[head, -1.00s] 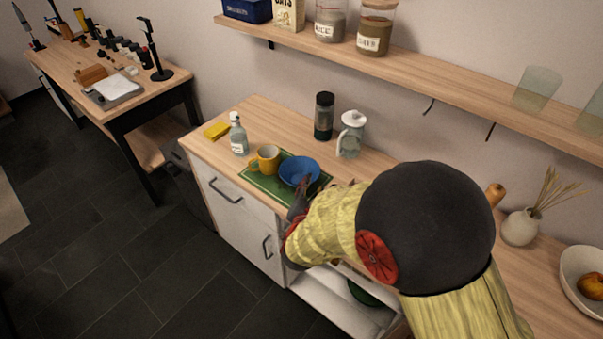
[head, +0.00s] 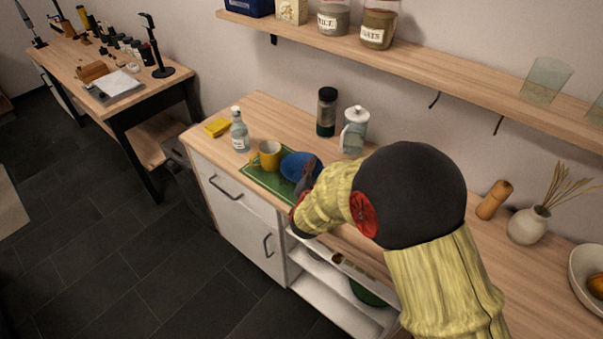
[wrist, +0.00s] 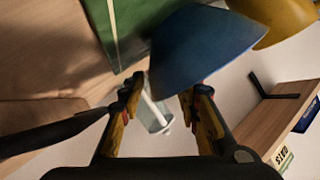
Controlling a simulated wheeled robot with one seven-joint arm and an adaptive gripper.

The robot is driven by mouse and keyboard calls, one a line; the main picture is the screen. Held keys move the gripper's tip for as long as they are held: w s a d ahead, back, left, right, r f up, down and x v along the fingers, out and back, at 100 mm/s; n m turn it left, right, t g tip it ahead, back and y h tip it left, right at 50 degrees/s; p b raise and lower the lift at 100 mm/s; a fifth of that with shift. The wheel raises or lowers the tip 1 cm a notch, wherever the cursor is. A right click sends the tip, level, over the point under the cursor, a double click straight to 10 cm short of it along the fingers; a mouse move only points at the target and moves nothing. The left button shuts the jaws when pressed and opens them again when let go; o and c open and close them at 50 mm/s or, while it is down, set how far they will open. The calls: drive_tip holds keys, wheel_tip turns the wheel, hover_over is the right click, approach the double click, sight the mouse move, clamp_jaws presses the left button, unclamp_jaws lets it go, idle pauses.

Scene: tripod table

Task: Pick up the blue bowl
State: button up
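The blue bowl (head: 297,163) sits on the green mat (head: 262,180) on the counter, just right of the yellow mug (head: 268,154). My gripper (head: 306,180) is at the bowl's near right side and hides part of it. In the wrist view the bowl (wrist: 200,45) lies just beyond the fingertips, with its rim close to them. My gripper's two fingers (wrist: 165,97) stand apart with a gap between them. I cannot tell whether a finger touches the bowl.
A clear bottle (head: 239,132), a yellow sponge (head: 217,127), a dark-topped jar (head: 326,112) and a glass pitcher (head: 354,132) stand around the mat. A wall shelf (head: 430,72) runs above. A wooden mill (head: 494,200) and a vase (head: 528,226) stand to the right.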

drive_tip(key=shift+c, duration=1.1)
clamp_jaws()
